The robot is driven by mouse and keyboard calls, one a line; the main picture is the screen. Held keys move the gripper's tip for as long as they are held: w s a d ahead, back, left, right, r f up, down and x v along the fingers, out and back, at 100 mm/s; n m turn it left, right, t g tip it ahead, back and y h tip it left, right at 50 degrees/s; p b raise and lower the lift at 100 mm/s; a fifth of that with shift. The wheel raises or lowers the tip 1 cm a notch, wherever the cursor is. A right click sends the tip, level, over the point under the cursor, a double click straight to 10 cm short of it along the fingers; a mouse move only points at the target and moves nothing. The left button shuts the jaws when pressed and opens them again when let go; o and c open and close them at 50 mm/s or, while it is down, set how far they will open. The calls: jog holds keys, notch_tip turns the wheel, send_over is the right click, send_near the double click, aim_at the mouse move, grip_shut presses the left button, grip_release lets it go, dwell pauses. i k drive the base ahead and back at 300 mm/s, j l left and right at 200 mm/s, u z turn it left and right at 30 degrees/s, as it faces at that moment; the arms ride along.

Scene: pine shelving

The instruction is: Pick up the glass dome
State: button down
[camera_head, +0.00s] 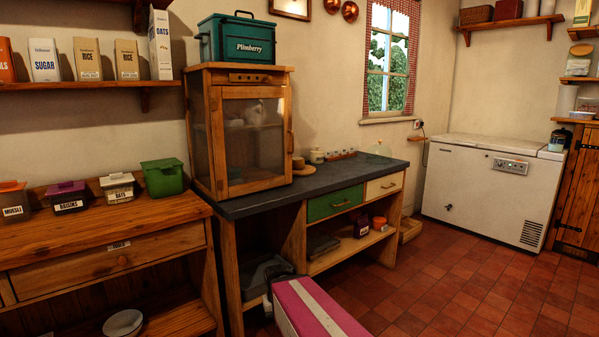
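A faint, clear, rounded shape that looks like the glass dome (381,149) stands at the back right of the dark worktop (325,182), near the wall below the window. It is small and see-through here, so its outline is hard to make out. It stands to the right of a row of small items. My gripper is not in view, so I cannot see what it holds or how far it is from the dome.
A mesh-front wooden cabinet (204,143) takes up the worktop's left part, with a green bin (237,39) on top. A small jar (317,156) stands left of the dome. The worktop's front right is bare. A white chest freezer (470,195) stands beyond open tiled floor (455,282).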

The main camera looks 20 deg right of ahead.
aim_at(379, 153)
jog(key=i+l+z, duration=0.1)
jog(key=l, duration=0.3)
jog(key=i+l+z, duration=0.1)
jog(key=l, duration=0.25)
jog(key=i+l+z, duration=0.15)
jog(key=i+l, duration=0.1)
jog(key=l, duration=0.1)
